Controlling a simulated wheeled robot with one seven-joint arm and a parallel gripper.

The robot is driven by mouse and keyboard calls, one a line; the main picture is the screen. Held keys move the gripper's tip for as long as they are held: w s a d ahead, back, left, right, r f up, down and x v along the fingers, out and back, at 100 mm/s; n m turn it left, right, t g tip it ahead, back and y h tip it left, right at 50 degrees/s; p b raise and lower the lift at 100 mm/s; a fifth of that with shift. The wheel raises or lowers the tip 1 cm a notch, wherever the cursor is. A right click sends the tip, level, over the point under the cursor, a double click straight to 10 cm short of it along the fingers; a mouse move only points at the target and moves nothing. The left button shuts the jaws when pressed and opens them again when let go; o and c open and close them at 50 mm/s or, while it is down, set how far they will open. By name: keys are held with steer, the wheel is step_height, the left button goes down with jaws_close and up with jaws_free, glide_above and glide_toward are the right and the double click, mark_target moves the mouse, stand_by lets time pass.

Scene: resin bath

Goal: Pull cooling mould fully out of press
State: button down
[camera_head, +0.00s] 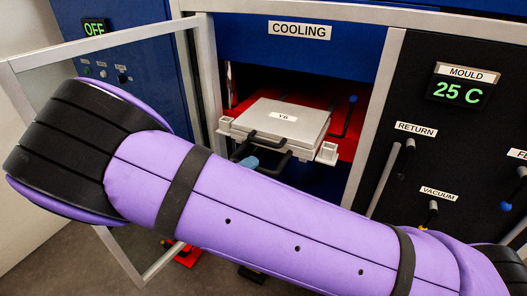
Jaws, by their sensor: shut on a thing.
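The mould (283,112) is a light grey flat box with a small label that seems to read Y6. It lies level in the opening under the COOLING sign, its front part near the mouth of the bay. A black handle (268,137) is on its front, with a lower black bar handle (282,160) below it. The press (262,35) is blue, with red surfaces inside around the mould. Only a bluish tip of my gripper (248,162) shows, at the left of the lower handle and closed on it. My purple arm hides the rest of the gripper.
A glass door (197,85) with a pale frame stands open at the left of the bay. White blocks (327,153) flank the mould's front. At right, a black panel (455,130) has RETURN and VACUUM levers and a display of 25 C. An OFF display (94,28) is at left.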

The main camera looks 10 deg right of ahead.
steer(key=s+a, duration=0.9)
steer(key=s, duration=0.3)
steer(key=shift+s+a, duration=0.15)
steer(key=shift+s, duration=0.2)
steer(key=c, duration=1.1)
jaws_free()
steer(key=shift+o, duration=0.2)
steer(key=v, duration=1)
steer(key=shift+s+a, duration=0.15)
steer(key=shift+a, duration=0.2)
